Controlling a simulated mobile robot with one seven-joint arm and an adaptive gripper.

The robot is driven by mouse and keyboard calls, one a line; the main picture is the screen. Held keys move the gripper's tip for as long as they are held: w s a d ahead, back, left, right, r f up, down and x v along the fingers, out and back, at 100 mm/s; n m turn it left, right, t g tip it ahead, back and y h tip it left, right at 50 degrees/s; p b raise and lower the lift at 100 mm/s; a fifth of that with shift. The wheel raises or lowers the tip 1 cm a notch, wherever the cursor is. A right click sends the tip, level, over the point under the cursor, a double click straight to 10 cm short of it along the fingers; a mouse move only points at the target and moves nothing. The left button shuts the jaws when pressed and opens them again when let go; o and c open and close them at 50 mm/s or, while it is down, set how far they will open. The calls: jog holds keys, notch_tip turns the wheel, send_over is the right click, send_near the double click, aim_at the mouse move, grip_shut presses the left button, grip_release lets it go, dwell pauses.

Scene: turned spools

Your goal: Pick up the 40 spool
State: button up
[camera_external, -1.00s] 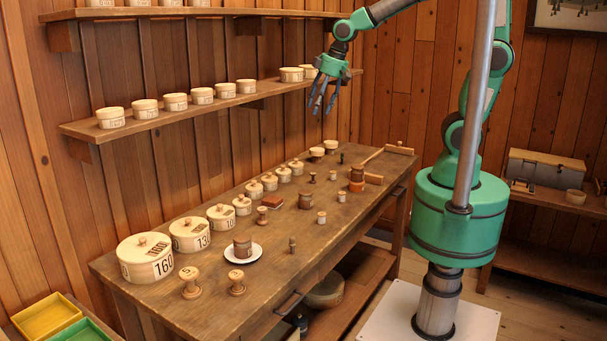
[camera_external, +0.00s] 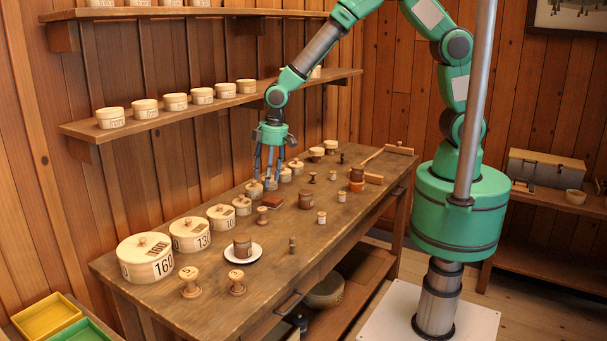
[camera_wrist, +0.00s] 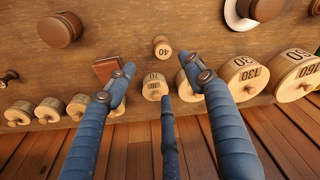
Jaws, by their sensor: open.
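The 40 spool (camera_wrist: 162,47) stands on the table, its pale top marked 40 facing the wrist camera. In the external view it appears as a small brown spool (camera_external: 262,215) between the red block and the saucer. My gripper (camera_external: 268,183) hangs fingers down, open and empty, over the row of lidded boxes at the wall side. In the wrist view my three blue fingers (camera_wrist: 160,76) are spread around the 70 box (camera_wrist: 152,88). The spool lies just beyond the fingertips, clear of them. The height of the fingertips above the table is hard to tell.
The reddish block (camera_external: 273,201) lies close by the spool. Larger lidded boxes (camera_external: 190,234) line the wall side. A saucer (camera_external: 257,254) with a brown spool (camera_external: 242,245) on it and several other spools stand around. A shelf (camera_external: 180,115) is on the wall above.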

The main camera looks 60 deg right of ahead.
aim_at(263, 209)
jog(key=shift+a+f, duration=0.4)
jog(key=shift+f, duration=0.1)
jog(key=shift+w+a+f, duration=0.15)
jog(key=shift+f, duration=1.25)
jog(key=shift+w+a+f, duration=0.1)
jog(key=shift+w+f, duration=0.05)
jog(key=shift+f, duration=1.3)
jog(key=shift+w+a+f, duration=0.15)
jog(key=shift+f, duration=1.25)
jog(key=shift+w+a+f+b, duration=0.15)
jog(key=shift+f+b, duration=0.1)
jog(key=shift+f, duration=1.05)
jog(key=shift+w+a+f+b, duration=0.1)
jog(key=shift+f+b, duration=0.1)
jog(key=shift+f, duration=1.05)
jog(key=shift+c, duration=0.5)
jog(key=c, duration=1)
